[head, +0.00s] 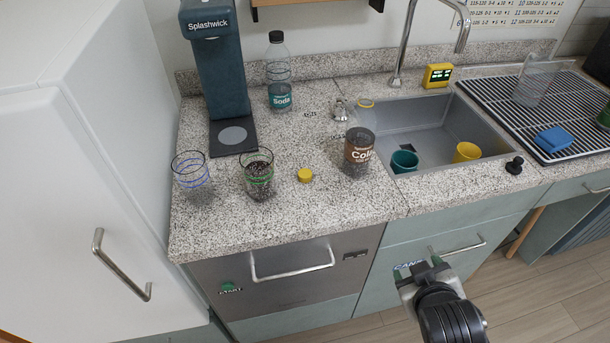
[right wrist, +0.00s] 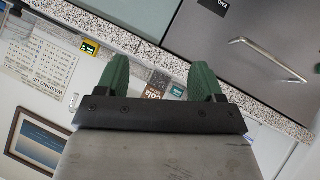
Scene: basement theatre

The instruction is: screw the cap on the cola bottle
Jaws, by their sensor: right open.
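The cola bottle (head: 358,154), clear with a brown label, stands upright on the granite counter left of the sink. Its top shows no cap, only a yellowish ring at the neck. A small yellow cap (head: 305,175) lies on the counter to the left of the bottle. My right gripper (head: 424,268) is in front of the lower cabinets, below the counter edge and apart from both. In the right wrist view its green fingers (right wrist: 160,80) are spread with nothing held, and the cola bottle (right wrist: 157,84) shows far beyond them. My left gripper is not in view.
Two glasses (head: 258,177) stand left of the cap, a soda bottle (head: 280,83) and a dark dispenser (head: 215,75) behind. The sink (head: 432,119) holds a teal cup and a yellow cup. A drying rack (head: 530,95) lies to the right. The counter around the cap is clear.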

